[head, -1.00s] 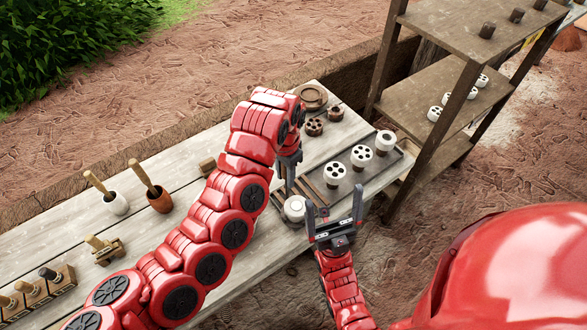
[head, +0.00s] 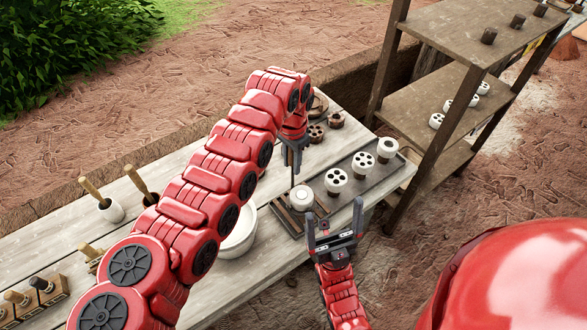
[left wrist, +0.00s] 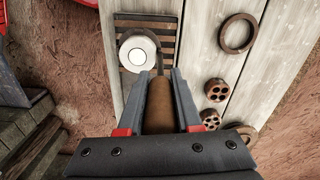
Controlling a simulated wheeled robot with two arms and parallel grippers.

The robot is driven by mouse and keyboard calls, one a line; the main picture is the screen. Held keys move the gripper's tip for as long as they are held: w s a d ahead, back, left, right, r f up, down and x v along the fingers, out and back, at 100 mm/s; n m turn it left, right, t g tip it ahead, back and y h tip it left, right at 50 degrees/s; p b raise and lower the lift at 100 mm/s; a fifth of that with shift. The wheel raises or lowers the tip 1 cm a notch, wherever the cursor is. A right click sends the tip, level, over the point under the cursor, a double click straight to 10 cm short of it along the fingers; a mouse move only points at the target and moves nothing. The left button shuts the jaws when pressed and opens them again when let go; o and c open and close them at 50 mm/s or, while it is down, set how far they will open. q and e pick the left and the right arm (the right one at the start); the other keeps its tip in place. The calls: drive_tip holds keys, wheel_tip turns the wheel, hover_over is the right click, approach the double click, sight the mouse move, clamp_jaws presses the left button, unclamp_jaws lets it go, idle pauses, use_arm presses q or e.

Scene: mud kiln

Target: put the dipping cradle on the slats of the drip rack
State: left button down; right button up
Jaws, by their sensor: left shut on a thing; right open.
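The dipping cradle has a brown handle (left wrist: 160,103) and a thin dark rod with a hoop around a white round piece (left wrist: 139,50). My left gripper (left wrist: 158,101) is shut on the handle. In the head view my left gripper (head: 293,150) is above the table, and the white piece (head: 301,198) shows below it. The drip rack (head: 283,215) has brown slats, which also show in the left wrist view (left wrist: 165,20). The white piece overlaps the slats in both views; I cannot tell if the cradle touches them. My right gripper (head: 334,222) is open and empty, in front of the table.
A dark tray (head: 402,166) with several white holed pieces lies right of the rack. A white bowl (head: 240,238) is partly hidden behind my left arm. Brown holed pieces (head: 316,133) stand behind. A wooden shelf (head: 430,100) stands at the right.

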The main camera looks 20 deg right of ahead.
use_arm(q)
drive_tip(key=shift+w+d, duration=0.2)
drive_tip(key=shift+d, duration=0.05)
drive_tip(key=shift+w+d+f+b, duration=0.1)
drive_tip(key=shift+b, duration=0.2)
wheel_tip(320, 180, down, 3)
drive_tip(key=shift+f, duration=0.1)
drive_tip(key=c, duration=0.6)
unclamp_jaws()
